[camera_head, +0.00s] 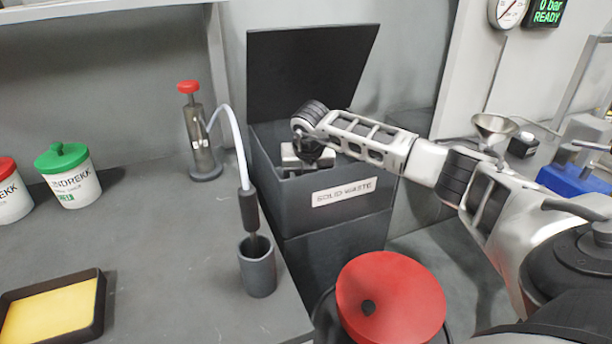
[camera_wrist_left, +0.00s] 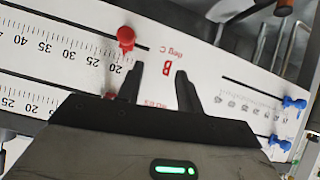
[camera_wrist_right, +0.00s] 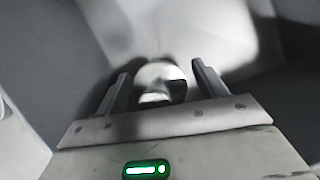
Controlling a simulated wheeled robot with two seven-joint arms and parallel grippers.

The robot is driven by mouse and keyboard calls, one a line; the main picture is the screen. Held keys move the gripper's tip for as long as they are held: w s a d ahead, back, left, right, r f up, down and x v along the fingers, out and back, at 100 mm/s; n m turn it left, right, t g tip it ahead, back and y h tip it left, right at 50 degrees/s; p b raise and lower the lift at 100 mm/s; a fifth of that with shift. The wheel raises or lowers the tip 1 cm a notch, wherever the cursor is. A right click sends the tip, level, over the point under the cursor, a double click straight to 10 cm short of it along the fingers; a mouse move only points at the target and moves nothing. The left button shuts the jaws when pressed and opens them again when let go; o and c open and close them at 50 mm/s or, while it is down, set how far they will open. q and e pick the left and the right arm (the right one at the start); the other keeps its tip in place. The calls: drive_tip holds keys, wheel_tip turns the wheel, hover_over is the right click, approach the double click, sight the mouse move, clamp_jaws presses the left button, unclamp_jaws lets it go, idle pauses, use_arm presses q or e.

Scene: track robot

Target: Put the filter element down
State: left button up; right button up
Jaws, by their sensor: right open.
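My right arm reaches over the dark bin labelled SOLID WASTE (camera_head: 295,207), with its lid up. My right gripper (camera_head: 305,160) points down into the bin mouth. In the right wrist view its two fingers (camera_wrist_right: 163,80) are spread apart. A pale, rounded thing (camera_wrist_right: 158,76), probably the filter element, shows between and beyond them inside the bin. It is blurred, and I cannot tell whether it touches a finger. It is not distinguishable in the head view. My left gripper (camera_wrist_left: 158,85) is open and empty in front of a white scale board (camera_wrist_left: 60,55).
A pump with a red knob (camera_head: 189,88) and a grey cup (camera_head: 258,275) holding a hose end stand on the bench left of the bin. A tray with a yellow pad (camera_head: 98,310) and tubs (camera_head: 70,185) are farther left. A red lid (camera_head: 410,285) is in front.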

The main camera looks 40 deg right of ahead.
drive_tip(key=shift+r, duration=0.1)
drive_tip(key=v, duration=1.2)
drive_tip(key=shift+d, duration=0.1)
